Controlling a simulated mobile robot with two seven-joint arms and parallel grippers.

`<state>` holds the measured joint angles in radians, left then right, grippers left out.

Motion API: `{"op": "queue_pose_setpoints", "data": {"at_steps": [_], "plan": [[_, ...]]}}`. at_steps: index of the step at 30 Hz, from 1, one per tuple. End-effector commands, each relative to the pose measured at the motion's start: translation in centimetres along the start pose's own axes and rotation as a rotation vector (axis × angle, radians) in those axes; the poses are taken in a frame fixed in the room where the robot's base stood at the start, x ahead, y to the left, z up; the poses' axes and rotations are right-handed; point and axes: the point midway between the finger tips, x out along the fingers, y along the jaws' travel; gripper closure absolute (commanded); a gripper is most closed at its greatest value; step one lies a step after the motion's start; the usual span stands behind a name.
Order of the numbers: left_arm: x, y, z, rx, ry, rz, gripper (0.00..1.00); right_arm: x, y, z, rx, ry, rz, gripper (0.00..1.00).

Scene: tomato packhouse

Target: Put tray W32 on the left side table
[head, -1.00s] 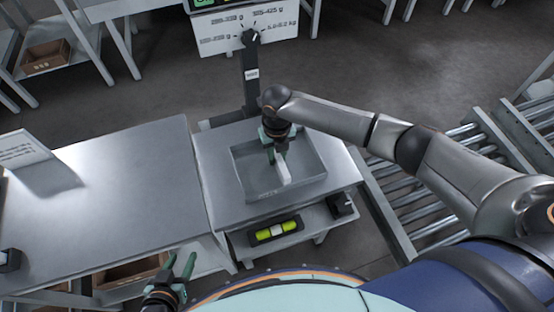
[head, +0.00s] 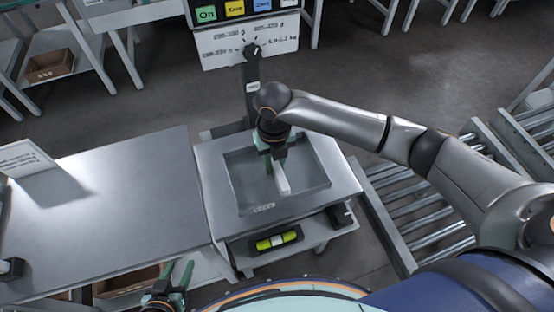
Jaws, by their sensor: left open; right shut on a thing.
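A shallow grey tray (head: 314,187) sits on the metal top of the weighing stand; its small front label is too small to read. My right gripper (head: 276,172) reaches down inside the tray from above. It is shut on a pale upright bar (head: 283,180) in the middle of the tray; I cannot tell whether the bar is part of the tray. The left side table (head: 110,215) is a wide metal top left of the stand. My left gripper (head: 178,272) is open and empty, low in front of the table's right end.
A post with a sign and a panel of coloured buttons (head: 248,12) rises behind the tray. A spirit level (head: 276,240) lies on the shelf below. A roller conveyor (head: 420,215) stands at right. A sign (head: 25,158) stands at the table's far left; most of the top is clear.

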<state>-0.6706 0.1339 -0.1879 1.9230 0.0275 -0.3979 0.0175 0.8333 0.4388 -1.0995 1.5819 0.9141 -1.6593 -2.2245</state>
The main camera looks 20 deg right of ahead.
Motion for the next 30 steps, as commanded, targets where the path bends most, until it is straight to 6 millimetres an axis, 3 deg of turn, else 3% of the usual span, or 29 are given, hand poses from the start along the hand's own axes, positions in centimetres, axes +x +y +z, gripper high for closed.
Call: {"op": "queue_pose_setpoints", "data": {"at_steps": [2, 12, 18, 30], "plan": [[-0.3, -0.2, 0.0, -0.001, -0.004, -0.004, 0.5, -2.0, 0.8, -1.2, -0.005, -0.003, 0.003, 1.0], [-0.7, -0.2, 0.1, -0.002, -0.011, -0.005, 0.5, -4.5, 4.1, -7.2, -0.004, -0.001, 0.002, 1.0], [-0.7, -0.1, 0.1, -0.003, -0.013, -0.005, 0.5, -5.2, 4.9, -8.5, -0.001, 0.0, 0.001, 1.0], [-0.7, 0.1, 0.0, -0.007, -0.013, -0.003, 0.5, -5.2, 4.6, -9.0, -0.001, 0.0, 0.001, 1.0]]}}
